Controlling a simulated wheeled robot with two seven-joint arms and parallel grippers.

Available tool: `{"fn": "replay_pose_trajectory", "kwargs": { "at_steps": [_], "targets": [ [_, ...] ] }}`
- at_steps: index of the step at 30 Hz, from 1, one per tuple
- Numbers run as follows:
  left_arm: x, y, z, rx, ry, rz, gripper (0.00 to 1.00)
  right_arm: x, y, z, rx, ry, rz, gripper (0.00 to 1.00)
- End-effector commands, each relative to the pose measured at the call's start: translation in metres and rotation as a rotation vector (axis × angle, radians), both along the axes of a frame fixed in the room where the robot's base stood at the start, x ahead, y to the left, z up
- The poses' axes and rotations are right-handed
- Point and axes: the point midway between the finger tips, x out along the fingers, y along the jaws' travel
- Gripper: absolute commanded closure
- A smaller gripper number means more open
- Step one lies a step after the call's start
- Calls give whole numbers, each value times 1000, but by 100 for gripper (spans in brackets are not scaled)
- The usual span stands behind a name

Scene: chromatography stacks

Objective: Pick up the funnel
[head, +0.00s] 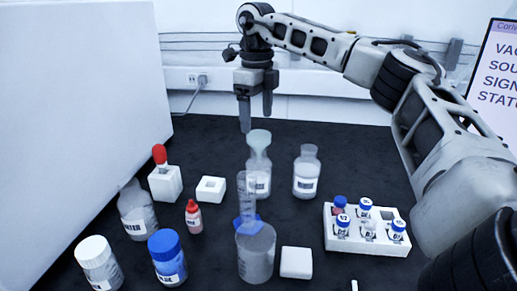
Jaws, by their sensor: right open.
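The funnel (259,140) is pale, translucent and greenish. It sits upright in the neck of a clear labelled bottle (262,183) near the middle of the table. My right gripper (256,118) is in the head view, pointing down with its two dark fingers apart and nothing between them. Its fingertips appear just above the funnel's rim in the picture; I cannot tell the exact gap in depth. A graduated cylinder in front partly hides the bottle. My left gripper is not in view.
The clear graduated cylinder (245,190) stands close before the bottle, by a large beaker (256,262). A second bottle (306,174) is to the right. A white vial rack (385,243) stands farther right. Several bottles and a red-bulbed dropper (159,154) are left. A white panel (70,120) borders the left.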

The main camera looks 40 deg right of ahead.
Motion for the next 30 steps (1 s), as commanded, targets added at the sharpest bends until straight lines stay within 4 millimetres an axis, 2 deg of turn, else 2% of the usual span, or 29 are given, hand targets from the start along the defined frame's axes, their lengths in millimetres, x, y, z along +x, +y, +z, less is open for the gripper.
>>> {"fn": "replay_pose_trajectory", "kwargs": {
  "at_steps": [1,8,16,26,30],
  "targets": [
    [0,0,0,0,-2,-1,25,0,0,-8,1,1,0,21],
    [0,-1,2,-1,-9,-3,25,-1,-1,-23,2,2,0,21],
    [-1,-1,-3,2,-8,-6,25,-4,-4,-61,1,1,0,21],
    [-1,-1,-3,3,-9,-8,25,-4,-4,-68,2,-2,1,21],
    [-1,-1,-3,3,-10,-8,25,-4,-4,-68,2,-2,1,60]
  ]
}}
